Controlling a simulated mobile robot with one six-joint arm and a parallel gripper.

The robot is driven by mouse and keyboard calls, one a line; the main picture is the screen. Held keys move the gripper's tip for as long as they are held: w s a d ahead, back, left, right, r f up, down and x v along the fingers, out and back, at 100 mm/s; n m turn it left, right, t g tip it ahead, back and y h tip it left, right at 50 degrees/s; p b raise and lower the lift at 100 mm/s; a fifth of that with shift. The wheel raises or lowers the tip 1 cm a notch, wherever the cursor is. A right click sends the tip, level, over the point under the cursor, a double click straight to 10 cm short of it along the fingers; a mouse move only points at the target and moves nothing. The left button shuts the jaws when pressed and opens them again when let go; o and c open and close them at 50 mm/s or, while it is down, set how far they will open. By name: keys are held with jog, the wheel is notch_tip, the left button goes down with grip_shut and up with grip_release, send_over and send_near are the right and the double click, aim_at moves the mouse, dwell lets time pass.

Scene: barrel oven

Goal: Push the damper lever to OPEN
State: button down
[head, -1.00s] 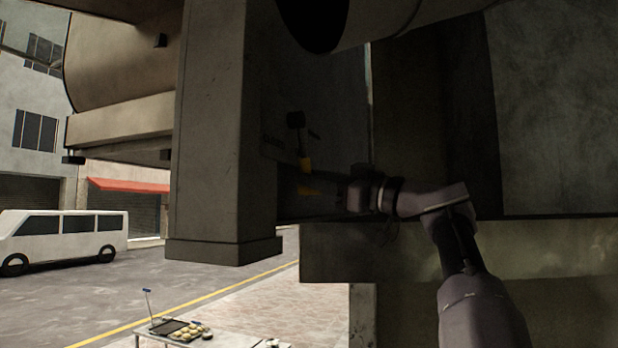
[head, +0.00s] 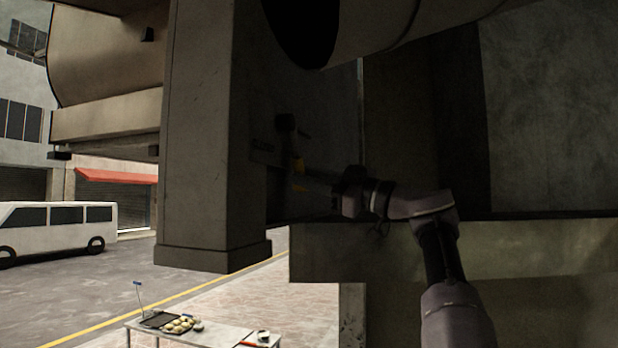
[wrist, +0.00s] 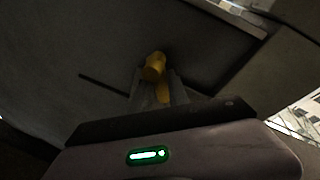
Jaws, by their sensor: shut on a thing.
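The damper lever (head: 298,166) is on the shaded side face of the oven's column. It shows a yellow section and a dark block (head: 286,122) at its upper end, and leans slightly left toward the top. Faint lettering lies on both sides of the upper end, too dim to read surely. My gripper (head: 299,184) reaches in from the right and is shut on the yellow part. In the wrist view the yellow lever (wrist: 155,66) shows between my fingers (wrist: 157,90). The fingers partly hide it.
The stone column (head: 205,140) stands just left of the lever. A large dark cylinder (head: 360,30) hangs above. A stone ledge (head: 330,250) juts out below my arm. A table (head: 210,335) with a tray of round pieces (head: 172,322) stands lower left. A white van (head: 55,230) is on the street.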

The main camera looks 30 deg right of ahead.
jog(key=c, duration=1.3)
grip_release()
jog(key=shift+o, duration=0.2)
jog(key=b+v, duration=0.5)
jog(key=v, duration=1.2)
jog(key=shift+s+b, duration=0.2)
jog(key=shift+b, duration=0.1)
